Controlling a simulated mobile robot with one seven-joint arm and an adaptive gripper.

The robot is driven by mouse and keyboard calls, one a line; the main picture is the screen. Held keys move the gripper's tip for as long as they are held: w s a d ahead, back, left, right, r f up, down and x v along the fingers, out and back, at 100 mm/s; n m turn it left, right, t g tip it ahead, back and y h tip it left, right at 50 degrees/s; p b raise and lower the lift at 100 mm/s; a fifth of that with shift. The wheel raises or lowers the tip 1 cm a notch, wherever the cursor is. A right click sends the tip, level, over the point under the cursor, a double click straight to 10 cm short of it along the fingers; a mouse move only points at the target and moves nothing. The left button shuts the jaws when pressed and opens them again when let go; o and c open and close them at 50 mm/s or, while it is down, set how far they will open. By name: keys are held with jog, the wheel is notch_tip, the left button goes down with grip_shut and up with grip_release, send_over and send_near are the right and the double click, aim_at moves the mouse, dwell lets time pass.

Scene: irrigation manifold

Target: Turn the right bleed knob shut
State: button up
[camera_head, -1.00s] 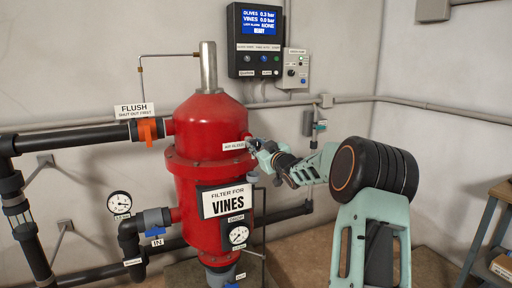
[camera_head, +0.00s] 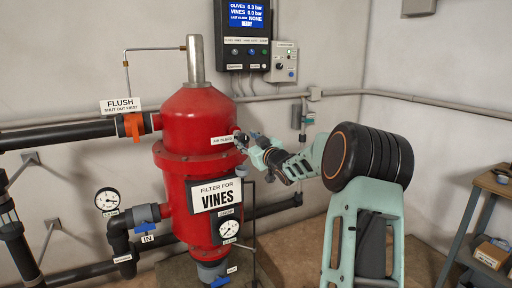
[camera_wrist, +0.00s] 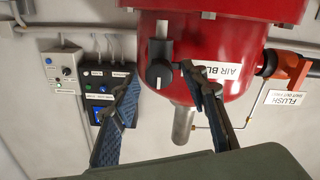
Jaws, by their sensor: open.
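The filter tank (camera_head: 185,115) is red and marked VINES. On its right side is the AIR BLEED label (camera_head: 222,140); the label also shows upside down in the wrist view (camera_wrist: 224,72). Beside it there, a black bleed knob (camera_wrist: 158,66) with a white pointer mark stands out from the red body. My gripper (camera_wrist: 160,85) is open, with one finger to each side of the knob and apart from it. In the head view my gripper (camera_head: 246,143) is at the tank's right side, hiding most of the knob.
An orange-handled FLUSH valve (camera_head: 134,126) is on the pipe at the left. A control panel (camera_head: 248,38) and a small switch box (camera_head: 283,63) are on the wall behind. A pressure gauge (camera_head: 229,229) is low on the tank. A shelf (camera_head: 490,190) stands at the right.

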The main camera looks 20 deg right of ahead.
jog(key=s, duration=0.9)
jog(key=shift+s+d, duration=0.15)
jog(key=shift+s, duration=0.25)
